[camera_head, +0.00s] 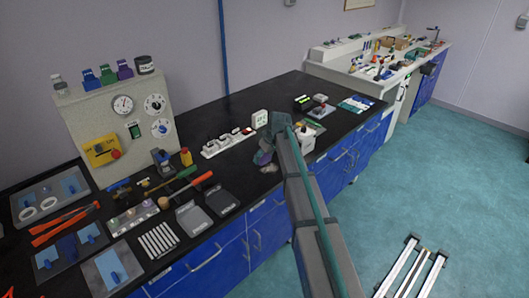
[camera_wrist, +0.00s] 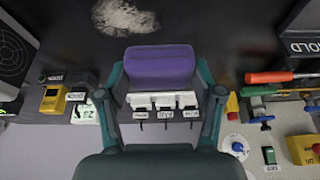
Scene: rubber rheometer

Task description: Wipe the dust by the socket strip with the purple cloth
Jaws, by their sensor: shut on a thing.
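The purple cloth (camera_wrist: 160,64), a thick folded block, sits between the two fingers of my gripper (camera_wrist: 161,77) in the wrist view. My gripper is shut on it. In the head view my gripper (camera_head: 270,143) is low over the black bench, with the cloth (camera_head: 260,158) partly hidden below it. The pale dust patch (camera_wrist: 123,17) lies on the bench top beyond the cloth in the wrist view, apart from it in that picture. The white socket strip (camera_wrist: 160,101) shows between the fingers, with dark cords. It also shows in the head view (camera_head: 226,142). I cannot tell whether the cloth touches the bench.
A white-and-green box (camera_head: 260,119) stands close beside my gripper. Red- and green-handled tools (camera_head: 193,188) and dark flat plates (camera_head: 222,201) lie to the left. The bench's front edge is close by. Small instruments (camera_head: 319,108) stand to the right.

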